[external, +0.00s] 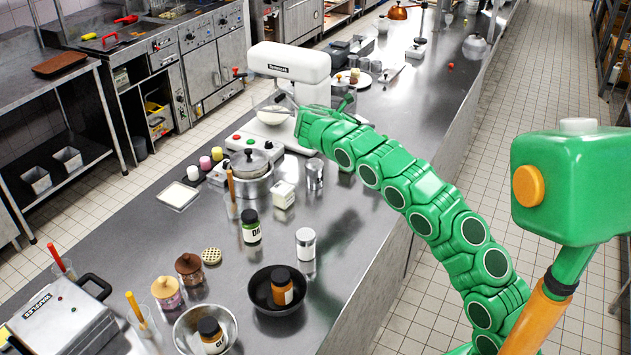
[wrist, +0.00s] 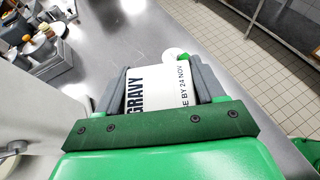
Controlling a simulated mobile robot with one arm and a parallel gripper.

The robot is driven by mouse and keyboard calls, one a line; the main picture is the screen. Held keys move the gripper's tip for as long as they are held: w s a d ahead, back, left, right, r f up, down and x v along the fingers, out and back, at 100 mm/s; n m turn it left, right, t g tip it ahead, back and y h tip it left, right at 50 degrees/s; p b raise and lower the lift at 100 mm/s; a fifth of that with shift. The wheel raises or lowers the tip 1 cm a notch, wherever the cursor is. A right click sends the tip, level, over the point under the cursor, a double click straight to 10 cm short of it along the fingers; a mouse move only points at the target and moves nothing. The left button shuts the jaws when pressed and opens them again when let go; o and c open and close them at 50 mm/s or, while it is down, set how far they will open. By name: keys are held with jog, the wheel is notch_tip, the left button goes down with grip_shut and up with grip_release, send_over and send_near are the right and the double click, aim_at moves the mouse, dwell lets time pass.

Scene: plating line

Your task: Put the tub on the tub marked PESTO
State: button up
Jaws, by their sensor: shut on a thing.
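My gripper (wrist: 162,88) is shut on a white tub (wrist: 152,80) in the wrist view. The tub's label reads GRAVY, with a use-by line ending 24 NOV. It sits between the two grey fingers. In the external view my arm reaches across the counter to beside the stand mixer; the fingers and held tub cannot be made out clearly there. A small white tub (external: 283,194) stands on the counter right of the steel pot; its marking is too small to read. I cannot make out a PESTO marking in either view.
The white mixer (external: 290,65) stands close beside my arm's end. A lidded steel pot (external: 250,172), steel cups, jars and a black pan (external: 262,291) with a bottle crowd the nearer counter. The counter (external: 425,105) beyond my arm has a bare stretch.

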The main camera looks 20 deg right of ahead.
jog(key=shift+w+f, duration=0.5)
jog(key=shift+w, duration=0.15)
jog(key=shift+w+a+f, duration=0.15)
jog(key=shift+w+f, duration=1.85)
jog(key=shift+f, duration=0.3)
jog(key=shift+f, duration=0.1)
jog(key=shift+w+f, duration=0.2)
jog(key=shift+f, duration=1.6)
jog(key=o, duration=1.2)
jog(key=shift+f, duration=0.1)
